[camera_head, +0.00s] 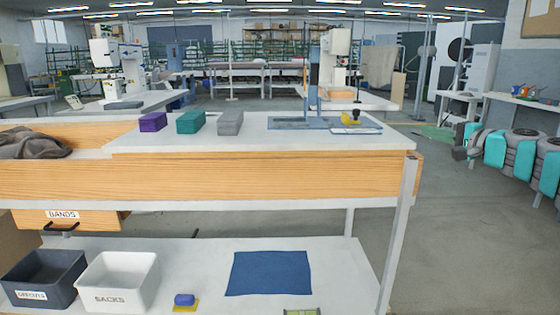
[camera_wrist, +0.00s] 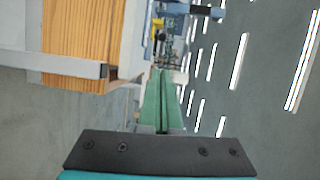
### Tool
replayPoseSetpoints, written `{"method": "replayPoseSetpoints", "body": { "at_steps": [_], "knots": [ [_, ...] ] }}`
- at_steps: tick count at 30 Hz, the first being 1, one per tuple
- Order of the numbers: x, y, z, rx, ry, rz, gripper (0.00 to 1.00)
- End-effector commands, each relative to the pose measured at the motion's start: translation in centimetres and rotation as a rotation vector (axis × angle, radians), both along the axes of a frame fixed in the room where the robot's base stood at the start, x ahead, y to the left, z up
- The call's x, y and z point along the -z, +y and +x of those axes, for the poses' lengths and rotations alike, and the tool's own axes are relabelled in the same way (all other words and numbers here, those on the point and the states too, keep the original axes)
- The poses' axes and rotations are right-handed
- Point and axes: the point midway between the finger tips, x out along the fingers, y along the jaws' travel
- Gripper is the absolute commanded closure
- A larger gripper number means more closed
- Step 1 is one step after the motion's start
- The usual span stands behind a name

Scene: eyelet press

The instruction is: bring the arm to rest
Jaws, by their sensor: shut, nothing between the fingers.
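My gripper (camera_wrist: 163,80) shows in the wrist view as two green fingers lying together, shut and empty. It points out past the end of the wooden-fronted bench, which appears turned on its side there. In the head view my teal and grey arm is folded at the right edge, clear of the bench (camera_head: 270,178) and over open floor.
The lower shelf holds a dark bin (camera_head: 45,279), a white bin (camera_head: 117,283) and a blue cloth (camera_head: 268,273).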

Motion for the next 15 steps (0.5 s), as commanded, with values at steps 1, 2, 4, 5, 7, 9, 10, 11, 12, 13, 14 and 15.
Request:
{"method": "replayPoseSetpoints", "body": {
  "at_steps": [1,2,4,5,7,9,10,11,12,13,14,15],
  "knots": [
    [0.0,0.9,-0.1,-0.015,0.005,-0.009,1.0],
    [0.0,1.5,-0.2,-0.026,0.009,-0.015,1.0],
    [0.2,3.0,-0.4,-0.053,0.02,-0.032,1.0],
    [0.3,3.8,-0.5,-0.066,0.024,-0.041,1.0],
    [0.4,5.5,-0.8,-0.098,0.035,-0.062,1.0],
    [0.6,7.5,-1.4,-0.134,0.048,-0.088,1.0],
    [0.7,8.5,-1.6,-0.151,0.054,-0.099,1.0],
    [0.8,9.5,-1.9,-0.17,0.062,-0.112,1.0],
    [1.1,11.0,-2.4,-0.196,0.073,-0.132,1.0],
    [1.3,12.1,-2.8,-0.218,0.081,-0.148,1.0],
    [1.6,13.3,-3.2,-0.24,0.09,-0.165,1.0],
    [2.0,15.0,-3.9,-0.272,0.105,-0.193,1.0]
  ]
}}
